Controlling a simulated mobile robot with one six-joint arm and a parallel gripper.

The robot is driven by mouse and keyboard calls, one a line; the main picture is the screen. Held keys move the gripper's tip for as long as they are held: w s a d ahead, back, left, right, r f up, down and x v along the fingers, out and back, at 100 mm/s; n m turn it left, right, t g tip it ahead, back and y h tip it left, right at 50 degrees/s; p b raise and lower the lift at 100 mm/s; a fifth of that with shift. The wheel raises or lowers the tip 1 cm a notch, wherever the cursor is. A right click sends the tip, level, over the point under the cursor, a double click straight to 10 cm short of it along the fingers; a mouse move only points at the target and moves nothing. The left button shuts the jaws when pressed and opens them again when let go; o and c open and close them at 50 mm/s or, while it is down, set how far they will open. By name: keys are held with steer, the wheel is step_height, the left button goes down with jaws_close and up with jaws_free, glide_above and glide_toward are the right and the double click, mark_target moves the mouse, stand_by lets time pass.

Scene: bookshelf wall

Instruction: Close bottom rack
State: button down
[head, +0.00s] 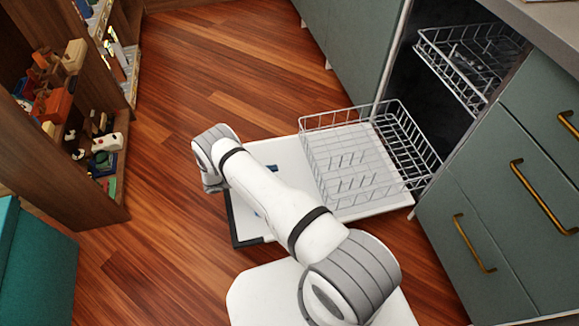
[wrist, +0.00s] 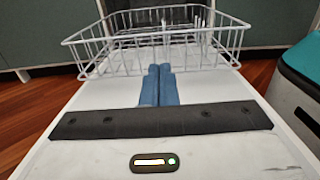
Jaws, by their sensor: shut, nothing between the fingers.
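The bottom rack (head: 345,160) is an empty-looking white wire basket. In the head view it is pulled out over the lowered white dishwasher door (head: 275,152), with its far right end near the dark dishwasher opening (head: 408,75). In the wrist view the rack (wrist: 150,40) stands ahead, across the top of the picture. My gripper (wrist: 160,70) has two blue fingers side by side, shut and empty, pointing at the rack's near side. Whether they touch the wires is unclear. In the head view my arm hides most of the gripper.
The upper wire rack (head: 470,60) also sticks out of the dishwasher. Green drawers (head: 500,215) with brass handles stand at right. A wooden shelf (head: 85,180) with toys is at left, a teal box (head: 35,265) at lower left. Wooden floor (head: 215,60) is clear between.

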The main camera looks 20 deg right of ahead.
mark_target(314, 159)
steer(key=d, duration=0.4)
steer(key=d+b, duration=0.1)
steer(key=d, duration=0.8)
steer(key=shift+s+d+r+b, duration=0.1)
steer(key=shift+s+d+b, duration=0.05)
steer(key=shift+s+b, duration=0.25)
